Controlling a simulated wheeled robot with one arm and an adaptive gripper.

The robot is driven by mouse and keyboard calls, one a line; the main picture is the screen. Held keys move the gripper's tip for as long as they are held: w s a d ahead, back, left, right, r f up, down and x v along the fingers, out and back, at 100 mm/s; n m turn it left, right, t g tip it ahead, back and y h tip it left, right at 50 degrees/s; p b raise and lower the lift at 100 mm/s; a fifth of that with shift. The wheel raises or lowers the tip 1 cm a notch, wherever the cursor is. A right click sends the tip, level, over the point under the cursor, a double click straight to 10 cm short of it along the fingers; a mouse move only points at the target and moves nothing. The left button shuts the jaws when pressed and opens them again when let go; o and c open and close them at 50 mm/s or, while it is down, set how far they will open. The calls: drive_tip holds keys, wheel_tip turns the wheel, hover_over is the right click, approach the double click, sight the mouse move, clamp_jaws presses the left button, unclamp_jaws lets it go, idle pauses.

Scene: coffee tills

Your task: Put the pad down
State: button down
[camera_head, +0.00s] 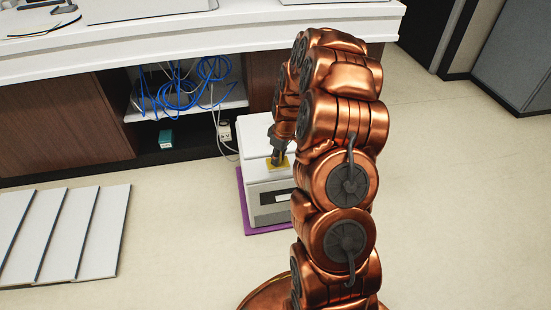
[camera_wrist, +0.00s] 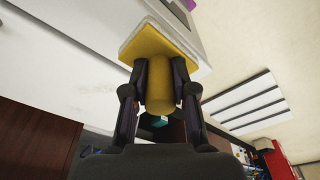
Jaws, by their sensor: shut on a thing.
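The pad is a yellow square plate with a pale edge and a yellow round handle; in the wrist view the pad (camera_wrist: 150,42) is at the top centre. My gripper (camera_wrist: 161,80) is shut on its handle, one finger on each side. In the head view the pad (camera_head: 279,163) shows as a small yellow patch under my gripper (camera_head: 277,151), over the top of a white box-shaped machine (camera_head: 267,190). I cannot tell whether the pad touches that top. My arm hides the machine's right side.
The machine stands on a purple mat (camera_head: 242,207) on the floor. A white counter (camera_head: 180,45) runs behind it, with blue cables (camera_head: 205,85) on a shelf below. Pale slatted panels (camera_head: 65,235) lie at the left. The floor between them and the mat is clear.

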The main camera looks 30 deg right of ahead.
drive_tip(key=shift+w+d+f+b, duration=0.1)
drive_tip(key=shift+w+d, duration=0.1)
drive_tip(key=shift+w, duration=0.4)
drive_tip(key=shift+w+d+f+b, duration=0.1)
drive_tip(key=shift+w+d, duration=0.1)
drive_tip(key=shift+w, duration=0.45)
drive_tip(key=shift+w+d+b, duration=0.1)
drive_tip(key=shift+w+d, duration=0.1)
drive_tip(key=shift+w, duration=0.4)
drive_tip(key=shift+f+b, duration=0.7)
drive_tip(key=shift+f, duration=1)
drive_tip(key=shift+f, duration=0.15)
drive_tip(key=c, duration=0.9)
unclamp_jaws()
drive_tip(key=shift+c, duration=0.2)
